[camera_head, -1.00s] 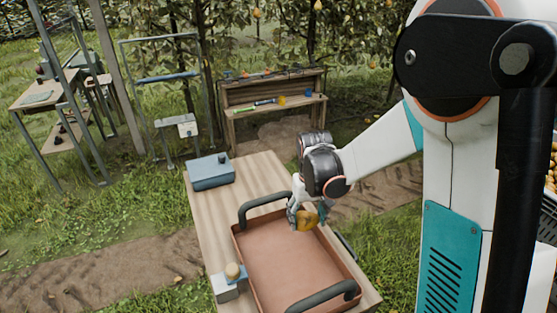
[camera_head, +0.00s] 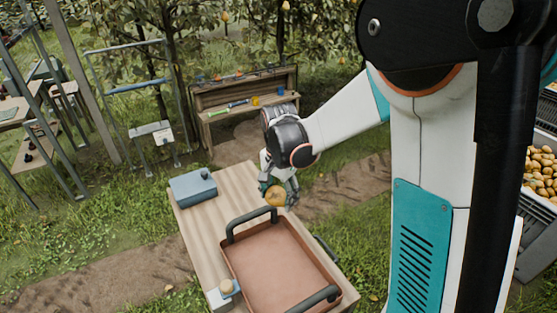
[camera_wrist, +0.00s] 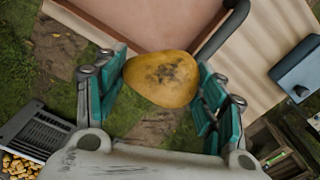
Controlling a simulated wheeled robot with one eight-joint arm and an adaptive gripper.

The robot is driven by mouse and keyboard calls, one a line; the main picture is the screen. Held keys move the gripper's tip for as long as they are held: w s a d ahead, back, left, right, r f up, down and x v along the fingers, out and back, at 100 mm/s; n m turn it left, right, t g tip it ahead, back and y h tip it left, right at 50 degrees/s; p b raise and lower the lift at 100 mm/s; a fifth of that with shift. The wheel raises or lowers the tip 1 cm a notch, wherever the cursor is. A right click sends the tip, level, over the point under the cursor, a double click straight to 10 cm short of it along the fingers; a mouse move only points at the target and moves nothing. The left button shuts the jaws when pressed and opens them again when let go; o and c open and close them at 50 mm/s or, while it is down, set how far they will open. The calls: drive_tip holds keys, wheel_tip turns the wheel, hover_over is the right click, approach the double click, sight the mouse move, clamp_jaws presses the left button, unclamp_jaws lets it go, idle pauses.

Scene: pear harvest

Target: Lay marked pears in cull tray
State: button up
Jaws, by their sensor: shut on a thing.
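My gripper (camera_head: 277,187) is shut on a yellow pear (camera_head: 275,197) with dark marks on its skin. In the wrist view the pear (camera_wrist: 162,79) sits between the teal finger pads, its dark blotches facing the camera. In the head view the pear is held in the air near the far end of the tray. The cull tray (camera_head: 236,283), brown-pink with dark handles, lies on the wooden table. Its floor looks empty. In the wrist view its rim (camera_wrist: 100,32) shows beyond the pear.
A blue box (camera_head: 193,188) stands on the table's far end, and a small grey device with a round tan top (camera_head: 226,288) is left of the tray. A crate full of pears (camera_head: 541,178) is at the right. A wooden shelf (camera_head: 245,112) stands behind.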

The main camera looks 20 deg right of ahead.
sight(279, 203)
wheel_tip(279, 203, up, 5)
drive_tip(key=m+p, duration=0.3)
drive_tip(key=p, duration=0.1)
drive_tip(key=shift+r, duration=0.1)
drive_tip(key=shift+r+m+p, duration=0.55)
drive_tip(key=shift+r+m, duration=0.05)
wheel_tip(279, 203, down, 10)
drive_tip(key=b, duration=0.6)
drive_tip(key=shift+f, duration=0.15)
drive_tip(key=shift+f+b, duration=5.8)
drive_tip(key=shift+f, duration=1)
drive_tip(key=shift+f+b, duration=1.15)
drive_tip(key=shift+f, duration=0.25)
